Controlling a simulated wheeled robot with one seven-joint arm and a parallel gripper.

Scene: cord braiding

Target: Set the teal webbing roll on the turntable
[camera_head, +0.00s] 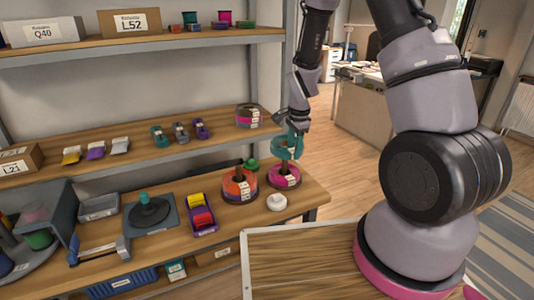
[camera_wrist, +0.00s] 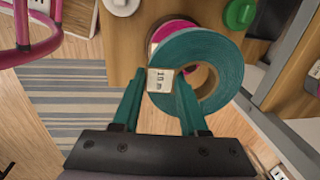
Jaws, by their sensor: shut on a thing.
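A black disc with a teal-topped centre post on a dark square base, which looks like the turntable (camera_head: 150,212), sits on the lower bench to the left, well apart from the roll. No roll lies on it.
Below the held roll stand a pink roll (camera_head: 284,177) and an orange-red roll (camera_head: 240,187) on posts. A white knob (camera_head: 276,202) and green knob (camera_head: 251,164) are near. The shelf (camera_head: 180,155) overhangs behind.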

